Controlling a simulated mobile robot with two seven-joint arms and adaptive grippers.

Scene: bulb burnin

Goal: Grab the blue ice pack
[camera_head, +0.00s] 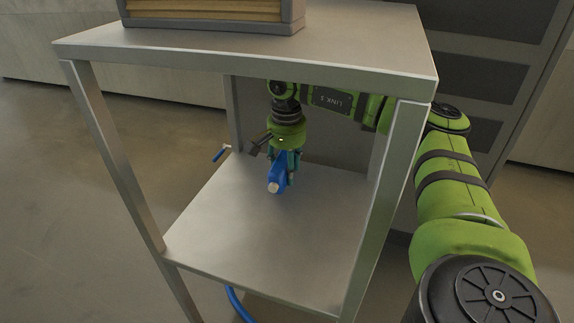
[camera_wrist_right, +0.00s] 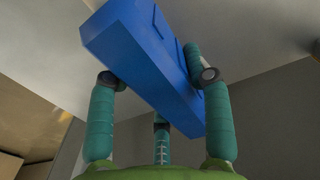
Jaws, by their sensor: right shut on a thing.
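The blue ice pack (camera_head: 277,174) is a blue block with a pale round cap at its near end. It is above the lower shelf of the metal stand; I cannot tell whether it touches the shelf. My right gripper (camera_head: 282,165) reaches in under the stand's top and is shut on the ice pack. In the right wrist view the ice pack (camera_wrist_right: 145,55) lies tilted between the teal fingers of the right gripper (camera_wrist_right: 158,85), which press on it from both sides. My left gripper is in neither view.
The metal stand has a top plate (camera_head: 350,62), thin legs and a lower shelf (camera_head: 235,235). A grey crate (camera_head: 215,22) stands on top. A blue-handled valve (camera_head: 220,155) is behind the shelf. A blue hose (camera_head: 236,302) shows below. The shelf around the ice pack is clear.

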